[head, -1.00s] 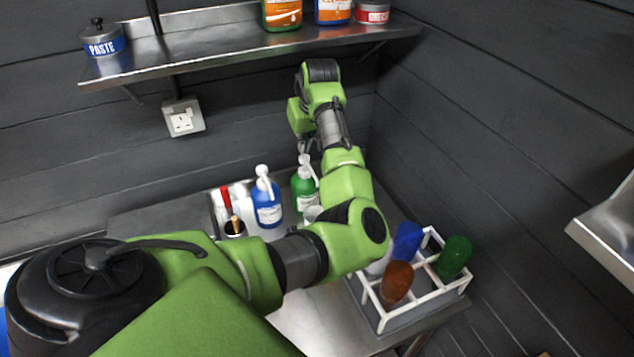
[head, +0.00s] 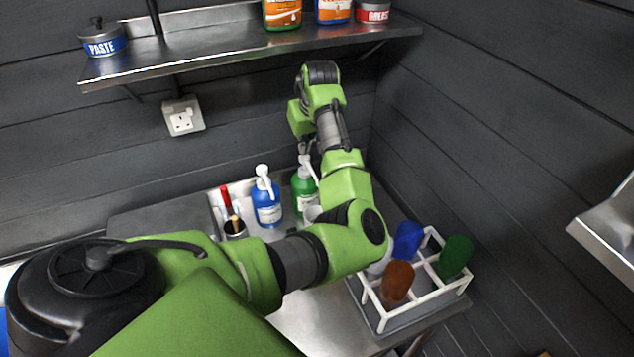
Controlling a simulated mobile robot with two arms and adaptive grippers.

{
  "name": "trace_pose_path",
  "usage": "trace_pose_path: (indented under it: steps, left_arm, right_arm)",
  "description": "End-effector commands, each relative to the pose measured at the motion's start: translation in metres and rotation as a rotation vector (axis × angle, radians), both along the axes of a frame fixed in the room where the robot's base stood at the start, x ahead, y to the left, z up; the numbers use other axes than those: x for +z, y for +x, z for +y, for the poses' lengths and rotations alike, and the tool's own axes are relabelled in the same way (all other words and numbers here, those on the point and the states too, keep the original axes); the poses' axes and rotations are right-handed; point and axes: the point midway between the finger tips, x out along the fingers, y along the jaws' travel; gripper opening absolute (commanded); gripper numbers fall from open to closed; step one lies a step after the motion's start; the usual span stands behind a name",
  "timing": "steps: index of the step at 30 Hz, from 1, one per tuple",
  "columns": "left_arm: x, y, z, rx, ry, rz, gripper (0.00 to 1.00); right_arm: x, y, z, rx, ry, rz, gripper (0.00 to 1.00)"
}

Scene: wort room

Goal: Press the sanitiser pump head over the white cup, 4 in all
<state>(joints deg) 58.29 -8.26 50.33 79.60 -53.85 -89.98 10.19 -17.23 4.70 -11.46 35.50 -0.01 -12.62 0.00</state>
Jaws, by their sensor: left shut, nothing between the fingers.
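A green pump bottle (head: 305,192) with a white pump head stands in a tray on the steel table. My left gripper (head: 304,152) is shut and empty, right at the white pump head from above; whether it touches is hard to tell. A white cup (head: 313,213) stands just in front of the green bottle, partly hidden by my left arm. A blue pump bottle (head: 266,203) with a white pump head stands to the left. Which bottle holds sanitiser cannot be read. My right gripper is not in view.
A pale tray (head: 216,207) holds the bottles and a dark pot (head: 235,230) with tools. A white divided crate (head: 381,318) with blue, brown and green items stands at the right. A wall shelf (head: 200,52) with tins and bottles hangs above.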

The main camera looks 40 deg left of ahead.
Motion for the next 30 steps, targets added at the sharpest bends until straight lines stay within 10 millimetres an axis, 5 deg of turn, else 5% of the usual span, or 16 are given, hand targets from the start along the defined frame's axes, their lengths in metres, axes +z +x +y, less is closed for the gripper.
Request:
trace_pose_path:
  steps: [30]
  left_arm:
    - [-0.033, -0.001, -0.001, 0.000, -0.004, 0.006, 0.00]
  right_arm:
    - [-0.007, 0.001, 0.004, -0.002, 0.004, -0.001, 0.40]
